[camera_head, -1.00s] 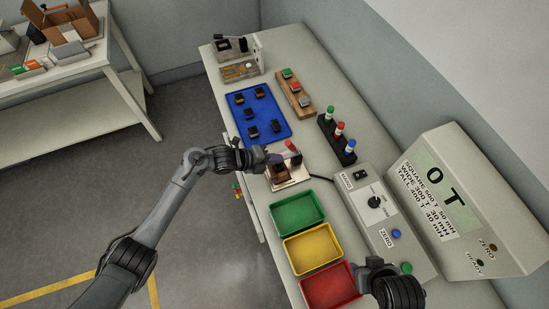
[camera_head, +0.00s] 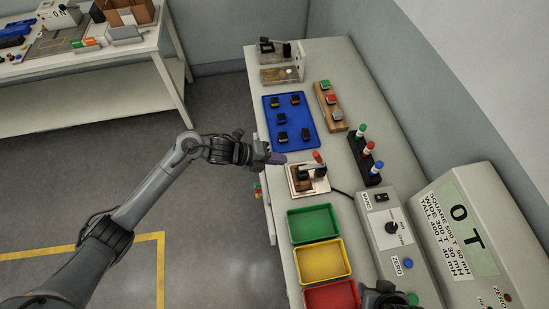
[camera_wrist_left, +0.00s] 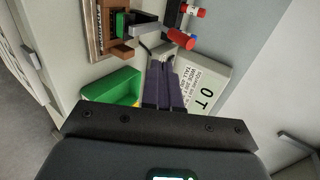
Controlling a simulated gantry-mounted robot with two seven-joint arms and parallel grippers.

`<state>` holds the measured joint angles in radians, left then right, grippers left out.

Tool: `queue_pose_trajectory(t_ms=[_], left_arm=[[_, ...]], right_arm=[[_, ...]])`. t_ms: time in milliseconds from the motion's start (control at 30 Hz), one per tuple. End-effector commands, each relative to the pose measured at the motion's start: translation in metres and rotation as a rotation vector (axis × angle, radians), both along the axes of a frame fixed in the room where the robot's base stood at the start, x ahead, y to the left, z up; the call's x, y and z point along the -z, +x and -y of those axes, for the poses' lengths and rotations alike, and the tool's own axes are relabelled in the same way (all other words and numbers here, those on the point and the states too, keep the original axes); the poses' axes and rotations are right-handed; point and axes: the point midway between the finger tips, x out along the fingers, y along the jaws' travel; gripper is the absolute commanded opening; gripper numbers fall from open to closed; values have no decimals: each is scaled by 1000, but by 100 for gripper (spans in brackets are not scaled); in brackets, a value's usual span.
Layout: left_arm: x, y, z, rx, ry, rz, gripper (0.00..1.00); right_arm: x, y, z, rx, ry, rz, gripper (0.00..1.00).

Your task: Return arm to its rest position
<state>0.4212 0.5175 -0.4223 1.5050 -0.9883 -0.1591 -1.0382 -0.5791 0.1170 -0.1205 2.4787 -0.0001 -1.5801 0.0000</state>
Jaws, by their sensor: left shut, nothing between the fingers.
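My left gripper (camera_head: 276,158) is at the table's left edge, just left of the small test fixture with a red-tipped handle (camera_head: 308,178). In the left wrist view its dark purple fingers (camera_wrist_left: 165,82) are together with nothing between them. The fixture (camera_wrist_left: 97,35) shows at the top of that view, apart from the fingertips, with a green piece (camera_wrist_left: 121,23) at it. My right gripper (camera_head: 385,298) shows only partly at the bottom edge, by the red tray; its fingers are hidden.
Green (camera_head: 313,223), yellow (camera_head: 321,260) and red (camera_head: 332,297) trays line the table's near left side. A blue mat (camera_head: 290,121) with several dark connectors lies farther back. A control box (camera_head: 393,235) and display (camera_head: 470,235) stand right. Open floor lies left.

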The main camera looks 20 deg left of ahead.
Motion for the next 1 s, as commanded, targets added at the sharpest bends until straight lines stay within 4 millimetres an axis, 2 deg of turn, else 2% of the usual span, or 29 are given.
queue_pose_trajectory(t_ms=[200,700,767,867,967,1000], left_arm=[[-6,-5,-9,2,0,-1,0],[-4,-7,-9,1,-1,-4,0],[2,-11,-9,2,0,-16,0],[21,-27,-6,4,-7,-55,0],[53,-57,5,8,-29,-126,0],[67,-75,13,11,-47,-160,0]], right_arm=[[1,0,0,0,0,0,43],[1,-1,2,-3,-6,0,43],[1,-1,2,-3,-6,0,43],[1,-1,2,-4,-5,0,43],[1,-1,1,-4,-5,0,43],[1,-1,1,-4,-5,0,43]])
